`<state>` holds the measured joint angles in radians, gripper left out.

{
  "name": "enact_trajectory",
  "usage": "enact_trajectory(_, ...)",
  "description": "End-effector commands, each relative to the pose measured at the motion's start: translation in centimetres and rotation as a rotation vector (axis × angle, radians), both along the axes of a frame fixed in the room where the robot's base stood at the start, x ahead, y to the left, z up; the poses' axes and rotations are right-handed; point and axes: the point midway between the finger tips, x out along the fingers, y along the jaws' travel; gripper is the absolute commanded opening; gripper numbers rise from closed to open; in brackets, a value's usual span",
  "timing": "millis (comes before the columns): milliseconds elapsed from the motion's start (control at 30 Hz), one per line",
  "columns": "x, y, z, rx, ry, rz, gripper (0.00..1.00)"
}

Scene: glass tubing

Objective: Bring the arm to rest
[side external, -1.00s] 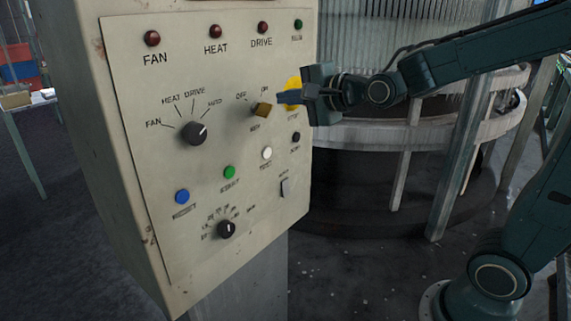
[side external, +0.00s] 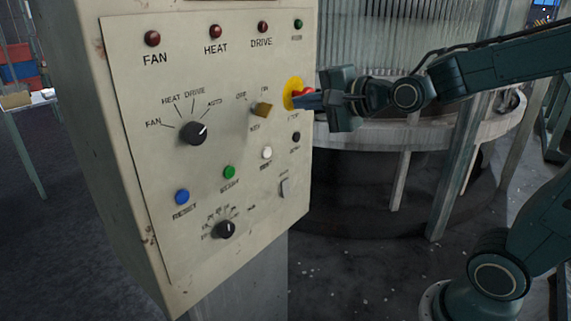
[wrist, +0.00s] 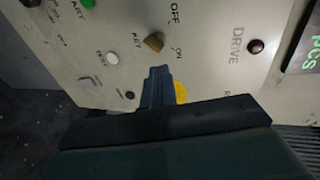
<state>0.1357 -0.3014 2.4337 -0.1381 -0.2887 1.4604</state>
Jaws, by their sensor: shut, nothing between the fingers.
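My gripper (side external: 300,100) is shut and empty. In the side external view it is at the right edge of the control panel, with its fingertips in front of the red and yellow stop button (side external: 293,91). I cannot tell whether the fingertips touch the button. In the wrist view my gripper (wrist: 158,72) points at the panel, and it hides most of the button, leaving a yellow part (wrist: 181,92) beside the fingers. The brass key switch (side external: 262,109) is just left of the fingertips, and it also shows in the wrist view (wrist: 154,42).
The beige control panel (side external: 130,110) carries a black selector knob (side external: 193,133), a blue button (side external: 182,197), a green button (side external: 229,172) and a white button (side external: 267,153). A large round metal vessel (side external: 420,130) with upright posts stands behind my arm.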

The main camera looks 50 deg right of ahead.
Motion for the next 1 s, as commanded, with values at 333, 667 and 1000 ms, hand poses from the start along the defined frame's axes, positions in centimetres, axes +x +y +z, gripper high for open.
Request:
enact_trajectory(333, -3.8, 1.0, -1.9, -0.33, 0.175, 0.136, 0.0)
enact_trajectory(667, -10.4, 1.7, -4.7, -0.76, 0.41, 0.418, 0.0)
enact_trajectory(1000, -18.0, 1.9, -7.1, -1.111, 0.589, 0.794, 0.0)
